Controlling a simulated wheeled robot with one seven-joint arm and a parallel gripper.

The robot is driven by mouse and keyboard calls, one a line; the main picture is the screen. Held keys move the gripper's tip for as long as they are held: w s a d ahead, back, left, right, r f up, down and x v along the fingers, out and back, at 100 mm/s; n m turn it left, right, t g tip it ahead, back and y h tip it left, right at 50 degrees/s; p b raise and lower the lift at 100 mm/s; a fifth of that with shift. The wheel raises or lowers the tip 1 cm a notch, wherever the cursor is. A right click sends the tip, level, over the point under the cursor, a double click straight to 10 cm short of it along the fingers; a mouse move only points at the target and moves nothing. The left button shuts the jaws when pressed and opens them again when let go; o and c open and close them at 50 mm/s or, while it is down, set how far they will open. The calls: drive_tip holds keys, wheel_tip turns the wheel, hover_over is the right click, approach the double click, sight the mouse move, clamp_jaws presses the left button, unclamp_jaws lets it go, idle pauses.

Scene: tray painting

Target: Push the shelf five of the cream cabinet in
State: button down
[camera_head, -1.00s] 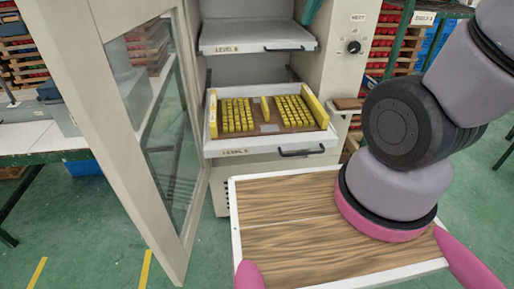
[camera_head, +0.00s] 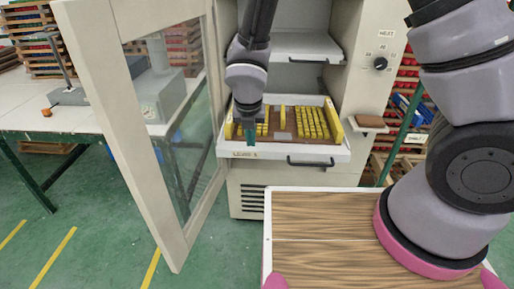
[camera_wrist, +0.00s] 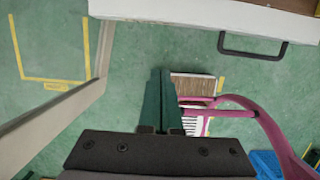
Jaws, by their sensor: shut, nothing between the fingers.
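The cream cabinet (camera_head: 362,75) stands with its door (camera_head: 120,130) open to the left. The shelf labelled level 5 (camera_head: 270,156) is pulled out, with a black handle (camera_head: 311,162) on its white front. It bears a brown board with rows of yellow pieces (camera_head: 312,122). My gripper (camera_head: 251,140) points down and overlaps the left part of this shelf in the head view. In the wrist view its teal fingers (camera_wrist: 161,78) are together and empty, and the shelf front (camera_wrist: 185,12) and handle (camera_wrist: 252,46) lie above them, apart in the picture.
Another shelf (camera_head: 300,46) sits above. My wood-topped base (camera_head: 320,225) is before the cabinet at the right. A table (camera_head: 40,125) with grey equipment stands at the left behind the door. Green floor (camera_head: 100,235) is free at the lower left.

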sight(253, 150)
drive_tip(key=w+f, duration=0.1)
drive_tip(key=f, duration=0.2)
drive_tip(key=w+f, duration=0.2)
drive_tip(key=f, duration=0.1)
drive_tip(key=w+f, duration=0.2)
drive_tip(key=f, duration=0.1)
drive_tip(key=shift+w+d+f, duration=0.1)
drive_tip(key=shift+d+f, duration=0.1)
drive_tip(key=shift+w, duration=0.6)
drive_tip(key=shift+w, duration=0.15)
